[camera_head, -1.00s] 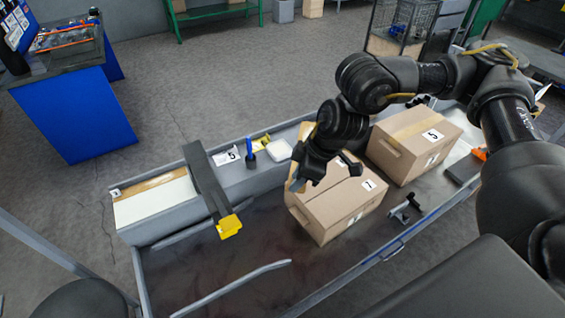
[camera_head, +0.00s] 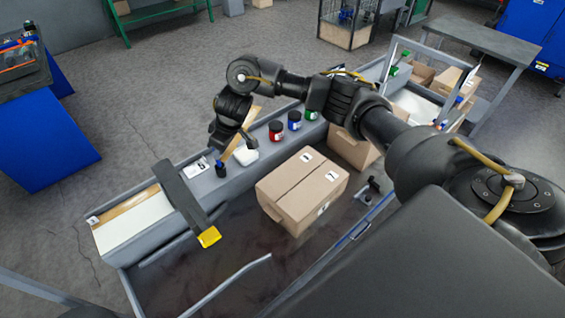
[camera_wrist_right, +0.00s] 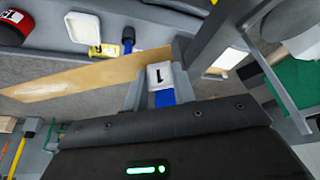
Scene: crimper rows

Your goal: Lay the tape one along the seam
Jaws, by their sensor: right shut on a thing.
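Tape one is a tan strip (camera_wrist_right: 95,77) with a white tag marked 1, held in my right gripper (camera_head: 232,143); a tan part of it also shows in the head view (camera_head: 253,115). The gripper's fingers are shut on its tagged end in the right wrist view (camera_wrist_right: 160,92). The strip is in the air above the grey ledge, apart from the boxes. The closed cardboard box (camera_head: 283,190) with number labels stands to the right of the gripper, a seam running across its top. My left gripper is out of view.
Red (camera_head: 276,131), blue (camera_head: 294,121) and green (camera_head: 311,113) jars stand on the ledge beside a white item (camera_head: 244,156). A dark bar with a yellow end (camera_head: 208,237) overhangs the tray. The tray floor at front left is clear.

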